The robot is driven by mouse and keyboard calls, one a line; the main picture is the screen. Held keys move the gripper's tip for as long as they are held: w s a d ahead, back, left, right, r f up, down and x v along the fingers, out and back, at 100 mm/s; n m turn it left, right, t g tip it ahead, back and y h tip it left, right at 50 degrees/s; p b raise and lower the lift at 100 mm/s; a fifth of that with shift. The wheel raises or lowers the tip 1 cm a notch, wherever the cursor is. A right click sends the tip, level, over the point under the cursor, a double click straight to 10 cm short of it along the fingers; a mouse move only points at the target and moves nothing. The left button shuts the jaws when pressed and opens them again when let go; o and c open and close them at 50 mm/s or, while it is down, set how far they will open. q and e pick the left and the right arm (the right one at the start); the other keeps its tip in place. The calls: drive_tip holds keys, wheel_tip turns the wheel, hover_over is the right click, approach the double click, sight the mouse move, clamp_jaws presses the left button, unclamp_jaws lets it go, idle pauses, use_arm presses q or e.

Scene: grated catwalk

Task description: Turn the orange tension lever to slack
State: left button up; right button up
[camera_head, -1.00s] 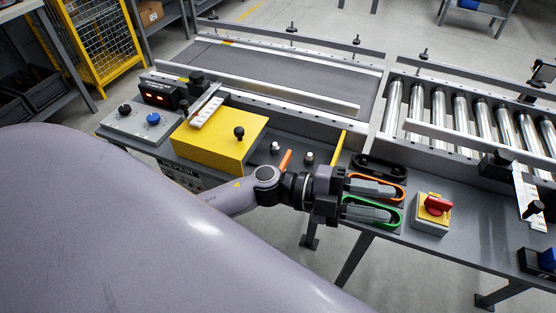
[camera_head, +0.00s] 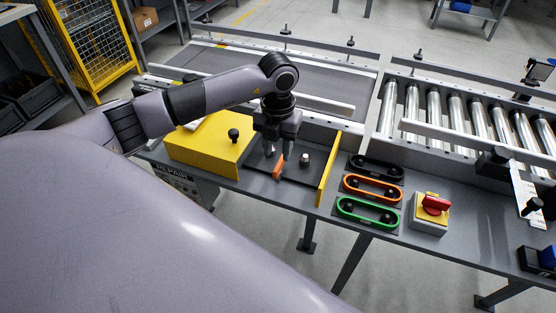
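The orange tension lever (camera_head: 279,166) stands up, slightly tilted, in a dark recess between the yellow cover block and a thin yellow upright plate. My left gripper (camera_head: 278,150) points down over it, its fingers apart. The lever's top is close below or between the fingertips; I cannot tell whether they touch it. The gripper hides part of the recess behind the lever. A light-topped post (camera_head: 304,159) stands to the lever's right. I see no readable slack mark. My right gripper is out of view.
The yellow block (camera_head: 205,150) with a black knob is left of the lever, the yellow plate (camera_head: 327,170) right. Black, orange (camera_head: 372,188) and green (camera_head: 367,213) belt loops lie further right, beside a red rotary switch (camera_head: 435,204). Rollers (camera_head: 455,112) are behind.

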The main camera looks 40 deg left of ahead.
sight(278, 165)
use_arm(q)
drive_tip(key=shift+d+f, duration=0.1)
drive_tip(key=shift+f, duration=2.3)
clamp_jaws()
